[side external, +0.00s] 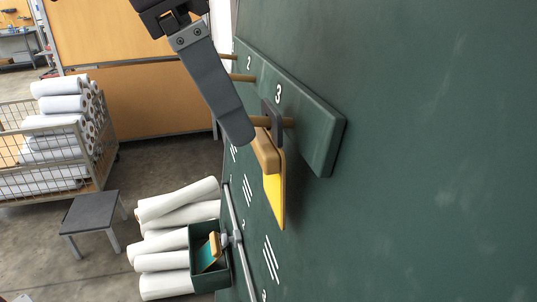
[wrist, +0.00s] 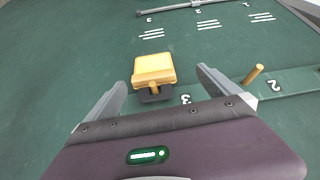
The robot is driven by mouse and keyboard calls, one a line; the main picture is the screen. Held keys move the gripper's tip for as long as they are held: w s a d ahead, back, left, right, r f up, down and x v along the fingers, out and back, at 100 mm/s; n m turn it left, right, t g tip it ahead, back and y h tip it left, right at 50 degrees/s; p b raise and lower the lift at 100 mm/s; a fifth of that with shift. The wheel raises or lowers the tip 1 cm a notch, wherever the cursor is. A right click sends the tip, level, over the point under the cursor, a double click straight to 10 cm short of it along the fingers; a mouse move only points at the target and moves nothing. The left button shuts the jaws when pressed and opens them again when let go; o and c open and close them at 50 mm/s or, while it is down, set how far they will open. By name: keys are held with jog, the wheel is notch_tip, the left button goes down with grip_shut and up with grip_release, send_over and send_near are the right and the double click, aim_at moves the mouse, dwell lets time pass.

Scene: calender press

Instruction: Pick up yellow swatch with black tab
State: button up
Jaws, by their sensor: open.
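The yellow swatch (side external: 274,198) hangs from the wooden peg by the number 3 on the green panel. It has a tan bar (side external: 266,154) at its top, and its black tab (side external: 278,118) is around the peg. In the wrist view the yellow swatch (wrist: 154,66) lies ahead between my fingers, with the black tab (wrist: 155,96) nearer to me. My gripper (wrist: 160,80) is open and empty, one finger on each side of the swatch with gaps. In the side view my gripper (side external: 238,136) is just left of the tab and bar; one finger hides the other.
The peg by number 2 (side external: 242,77) is bare. A dark green box (side external: 222,276) below holds a teal swatch (side external: 207,257) with a tan bar. A grey rail (side external: 234,220) runs along the panel. White rolls and a stool stand lower left. The panel's right side is clear.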

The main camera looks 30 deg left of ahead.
aim_at(266, 137)
jog(key=shift+w+d+r+m, duration=0.1)
jog(key=shift+w+d+m, duration=0.05)
jog(key=shift+d, duration=0.45)
jog(key=shift+w+d+r+m, duration=0.1)
jog(key=shift+d+m, duration=0.05)
jog(key=shift+d, duration=0.4)
jog(key=shift+w+d+f+g, duration=0.1)
jog(key=shift+d+f+g, duration=0.1)
jog(key=shift+d+g, duration=0.1)
jog(key=x, duration=0.6)
jog(key=shift+w+f, duration=0.1)
jog(key=shift+f, duration=0.2)
jog(key=shift+a, duration=0.1)
jog(key=c, duration=1.3)
jog(key=shift+r, duration=0.1)
jog(key=shift+r, duration=0.3)
jog(key=s+a, duration=1.2)
jog(key=shift+s+a, duration=0.35)
jog(key=shift+s, duration=0.05)
